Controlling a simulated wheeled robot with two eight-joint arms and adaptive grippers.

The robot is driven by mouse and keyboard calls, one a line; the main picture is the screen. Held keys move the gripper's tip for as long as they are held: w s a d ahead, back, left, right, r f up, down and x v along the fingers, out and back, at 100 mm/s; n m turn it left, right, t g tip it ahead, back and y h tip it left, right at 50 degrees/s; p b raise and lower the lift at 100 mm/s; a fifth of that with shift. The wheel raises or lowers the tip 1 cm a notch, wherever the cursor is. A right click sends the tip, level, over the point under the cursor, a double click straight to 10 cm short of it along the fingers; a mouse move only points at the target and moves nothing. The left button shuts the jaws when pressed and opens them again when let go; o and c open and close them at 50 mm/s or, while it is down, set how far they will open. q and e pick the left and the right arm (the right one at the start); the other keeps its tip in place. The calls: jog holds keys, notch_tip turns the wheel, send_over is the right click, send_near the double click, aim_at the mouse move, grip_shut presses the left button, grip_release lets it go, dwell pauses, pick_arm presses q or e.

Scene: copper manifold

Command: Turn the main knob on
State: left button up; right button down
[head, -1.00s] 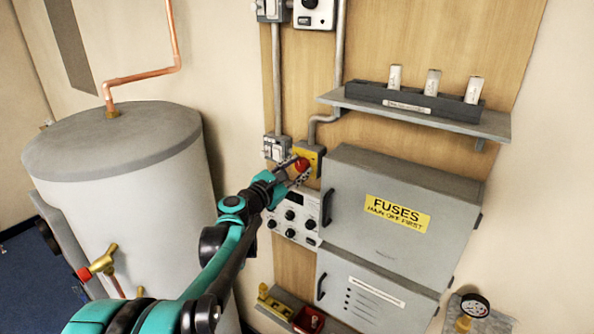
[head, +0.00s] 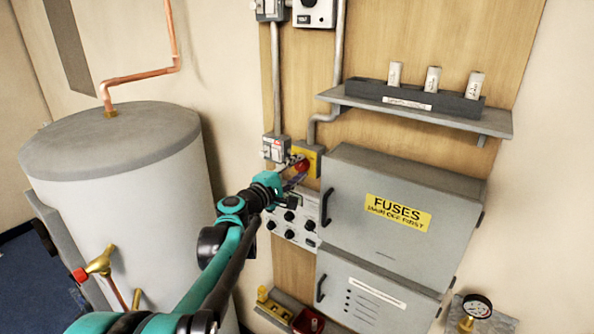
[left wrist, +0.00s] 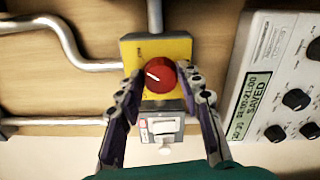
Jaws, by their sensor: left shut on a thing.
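The main knob (left wrist: 155,75) is a round red knob with a white line on it, on a yellow box (left wrist: 128,52). In the head view the red knob (head: 302,165) shows at the end of my left arm, on the yellow box (head: 314,153). My left gripper (left wrist: 157,82) has one finger on each side of the knob and is shut on it. In the left wrist view the white line slants from upper left to lower right. My right gripper is not in view.
A control panel with black knobs (head: 290,216) sits just below the yellow box. The grey fuse box (head: 400,180) is close on the right. A grey switch (head: 275,148) is beside it on the left. A large white tank (head: 120,180) stands at the left.

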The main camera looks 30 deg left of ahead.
pick_arm(q)
jog(key=shift+f+m, duration=0.1)
jog(key=shift+m, duration=0.8)
jog(key=o, duration=1.1)
jog(key=shift+d, duration=0.1)
jog(key=shift+o, duration=0.2)
jog(key=shift+s, duration=0.1)
jog(key=s, duration=1.2)
jog(key=shift+a, duration=0.45)
jog(key=shift+w, duration=0.1)
